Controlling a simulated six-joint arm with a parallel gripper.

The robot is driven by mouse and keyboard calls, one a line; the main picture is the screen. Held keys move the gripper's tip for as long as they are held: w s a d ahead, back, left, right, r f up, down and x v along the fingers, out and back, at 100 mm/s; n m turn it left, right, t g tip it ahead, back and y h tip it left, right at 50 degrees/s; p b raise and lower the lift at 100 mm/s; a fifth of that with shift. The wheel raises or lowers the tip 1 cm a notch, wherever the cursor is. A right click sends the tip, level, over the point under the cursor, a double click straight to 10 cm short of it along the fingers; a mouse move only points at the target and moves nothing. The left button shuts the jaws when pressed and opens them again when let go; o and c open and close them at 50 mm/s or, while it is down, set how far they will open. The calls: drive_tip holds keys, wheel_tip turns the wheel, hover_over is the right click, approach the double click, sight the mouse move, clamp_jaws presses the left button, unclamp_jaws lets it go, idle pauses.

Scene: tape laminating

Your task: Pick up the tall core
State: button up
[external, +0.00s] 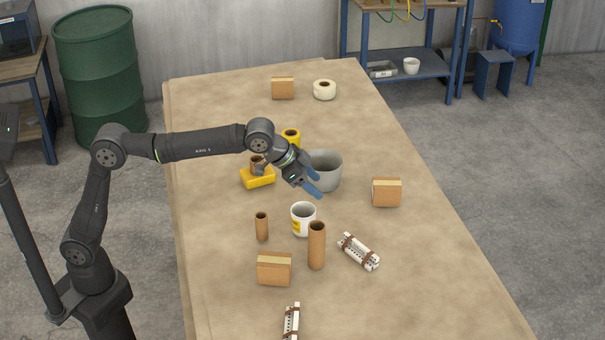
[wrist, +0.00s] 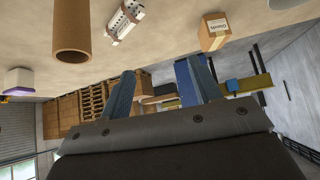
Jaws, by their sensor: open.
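The tall core (external: 317,247) is a brown cardboard tube standing upright on the table, right of a shorter brown core (external: 261,227). In the wrist view a brown tube (wrist: 72,30), apparently the tall core, shows at the upper left with its open end toward the camera. My gripper (external: 315,183) is open and empty, its blue fingers spread, above the table in front of the grey pot and farther back than the tall core. In the wrist view the gripper (wrist: 164,88) has nothing between its fingers, and the tube is off to their left.
A white tub (external: 304,220) with a yellow label stands close behind the tall core. A cardboard box (external: 274,269) is at its front left, and a strapped white bundle (external: 358,251) lies to its right. The grey pot (external: 326,171) stands behind. The table's right front is clear.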

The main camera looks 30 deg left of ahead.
drive_tip(key=s+a+r+n+g+y, duration=0.1)
drive_tip(key=s+a+n+y, duration=0.15)
drive_tip(key=s+a, duration=1.1)
approach(264, 223)
drive_tip(key=shift+y, duration=0.45)
drive_tip(key=x, duration=0.4)
drive_tip(key=w+x, duration=0.1)
drive_tip(key=x, duration=0.1)
drive_tip(key=shift+a, duration=0.25)
drive_tip(key=shift+x, duration=2.8)
drive_tip(key=shift+a, duration=0.15)
drive_tip(key=c, duration=1.1)
